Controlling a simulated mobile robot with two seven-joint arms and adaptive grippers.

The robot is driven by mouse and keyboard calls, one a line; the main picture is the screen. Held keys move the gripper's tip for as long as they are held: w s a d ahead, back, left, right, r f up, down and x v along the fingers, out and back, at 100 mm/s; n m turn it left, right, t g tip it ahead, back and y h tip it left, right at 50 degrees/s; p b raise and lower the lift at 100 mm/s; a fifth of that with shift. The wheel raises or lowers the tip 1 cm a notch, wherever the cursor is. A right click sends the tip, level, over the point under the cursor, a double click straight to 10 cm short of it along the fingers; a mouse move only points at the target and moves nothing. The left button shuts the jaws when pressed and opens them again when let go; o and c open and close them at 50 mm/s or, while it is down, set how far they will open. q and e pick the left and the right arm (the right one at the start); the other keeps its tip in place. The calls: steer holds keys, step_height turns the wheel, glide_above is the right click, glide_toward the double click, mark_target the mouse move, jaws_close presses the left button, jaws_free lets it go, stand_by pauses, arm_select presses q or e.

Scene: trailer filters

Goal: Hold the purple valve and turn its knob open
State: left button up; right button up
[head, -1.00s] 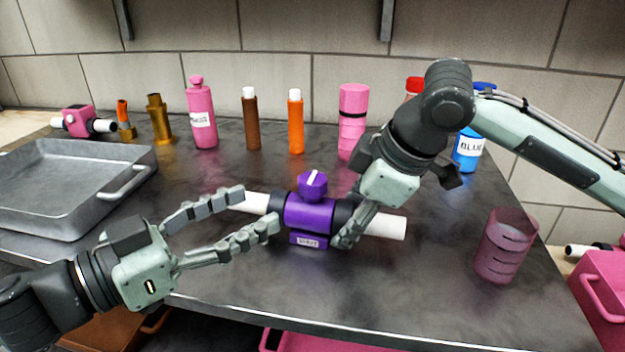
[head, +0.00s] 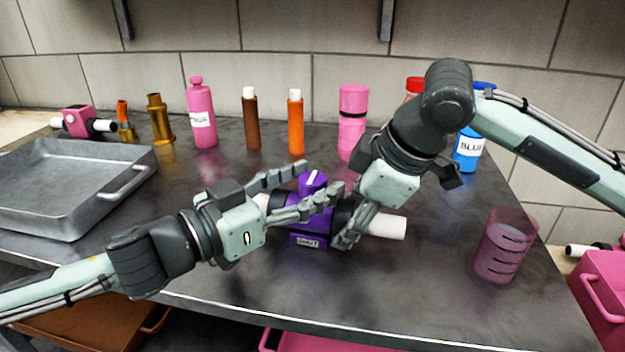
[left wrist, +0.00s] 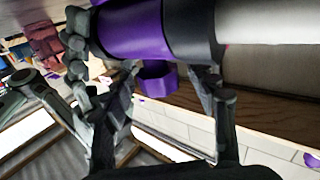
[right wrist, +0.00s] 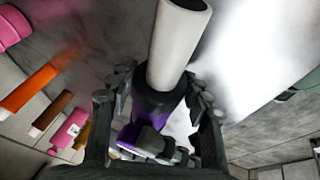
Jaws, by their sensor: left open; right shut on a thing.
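The purple valve (head: 322,240) lies on the metal table with a white pipe stub (head: 387,226) at its right end. Its purple knob (head: 312,182) has a white line on top and points up. My right gripper (head: 352,232) is shut on the valve at its black right collar, which also shows in the right wrist view (right wrist: 158,103). My left gripper (head: 322,180) is open, its fingers on either side of the knob. In the left wrist view the knob (left wrist: 157,80) sits between the spread fingers. The left fingers hide part of the valve body.
A grey metal tray (head: 75,225) stands at the left. A pink bottle (head: 201,120), brown tube (head: 251,122), orange tube (head: 296,125) and pink container (head: 352,125) line the back. A translucent pink cup (head: 503,248) stands at the right. The table's front edge is close.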

arm_select(q)
steer(key=shift+w+d, duration=0.2)
steer(key=shift+d, duration=0.05)
steer(key=shift+c, duration=0.6)
steer(key=c, duration=1.1)
steer(key=shift+d, duration=0.1)
steer(key=shift+s+d+n+t+y, duration=0.1)
steer(key=shift+n+t+y, duration=0.6)
steer(key=n+t+y, duration=0.2)
steer(key=y, duration=0.1)
steer(key=n+t+y, duration=0.1)
steer(key=n+y, duration=0.1)
steer(key=y, duration=0.1)
steer(key=n+t+y, duration=0.1)
steer(key=n+y, duration=0.2)
steer(key=y, duration=0.1)
steer(key=shift+t, duration=0.4)
steer(key=shift+a+n+y, duration=0.25)
steer(key=shift+n+y, duration=0.05)
steer(key=shift+y, duration=0.2)
